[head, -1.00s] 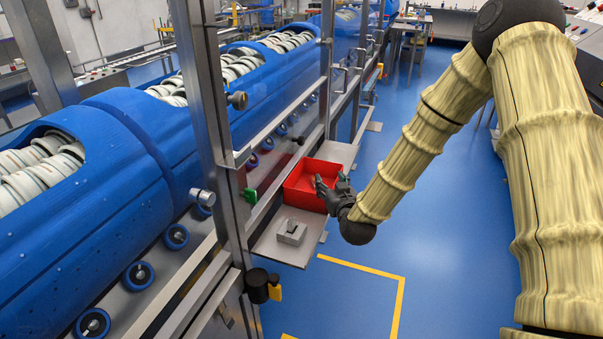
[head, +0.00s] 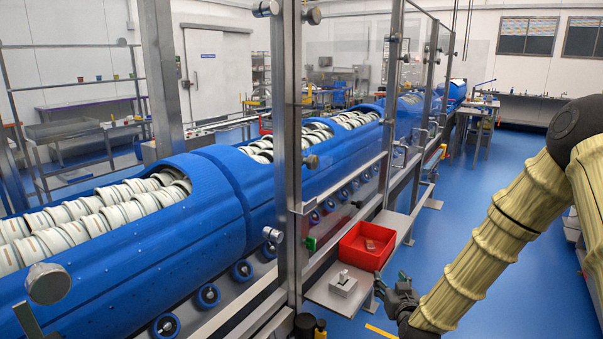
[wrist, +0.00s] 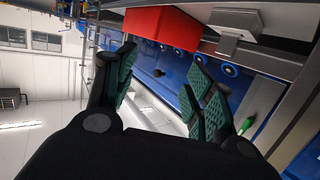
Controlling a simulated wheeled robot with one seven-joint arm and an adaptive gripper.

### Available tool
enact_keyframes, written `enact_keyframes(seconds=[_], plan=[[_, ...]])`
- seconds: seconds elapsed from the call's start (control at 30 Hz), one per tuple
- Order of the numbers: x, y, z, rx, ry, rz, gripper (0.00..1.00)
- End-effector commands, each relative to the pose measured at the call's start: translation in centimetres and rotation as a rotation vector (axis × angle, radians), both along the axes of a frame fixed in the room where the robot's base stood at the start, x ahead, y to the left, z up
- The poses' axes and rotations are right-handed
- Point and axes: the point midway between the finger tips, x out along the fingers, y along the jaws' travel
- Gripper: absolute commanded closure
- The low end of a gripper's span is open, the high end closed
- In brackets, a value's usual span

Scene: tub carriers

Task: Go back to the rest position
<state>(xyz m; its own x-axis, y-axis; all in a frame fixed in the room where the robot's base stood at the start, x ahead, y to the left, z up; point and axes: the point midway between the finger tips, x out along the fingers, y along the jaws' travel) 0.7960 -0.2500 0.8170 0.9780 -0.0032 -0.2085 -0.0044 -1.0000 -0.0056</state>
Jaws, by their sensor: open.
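My gripper (head: 391,289) is at the lower right of the head view, just right of the small metal shelf and apart from the red bin. In the wrist view my gripper (wrist: 160,95) shows its dark fingers with green pads spread apart, with nothing between them. My arm comes in from the right edge of the head view, in a yellowish ribbed cover.
A red bin (head: 353,251) with a small brownish item inside stands on the metal shelf (head: 323,297), beside a grey block (head: 343,284). Blue drums (head: 110,262) holding white rings line the left behind metal posts. Blue floor (head: 455,215) is open to the right.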

Motion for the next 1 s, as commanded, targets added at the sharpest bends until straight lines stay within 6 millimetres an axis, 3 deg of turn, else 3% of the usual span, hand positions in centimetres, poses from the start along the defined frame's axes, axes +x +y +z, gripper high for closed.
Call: enact_keyframes(seconds=[0.27,0.47,0.57,0.8,1.0], plan=[[-3.7,0.5,-4.9,0.011,0.142,0.016,0.47],[-8.1,1.7,-9.8,0.023,0.3,0.038,0.47],[-11.8,2.4,-13.1,0.03,0.416,0.049,0.47],[-23.6,3.5,-20.4,0.046,0.745,0.057,0.47],[-34.6,3.7,-23.9,0.047,1.018,0.039,0.47]])
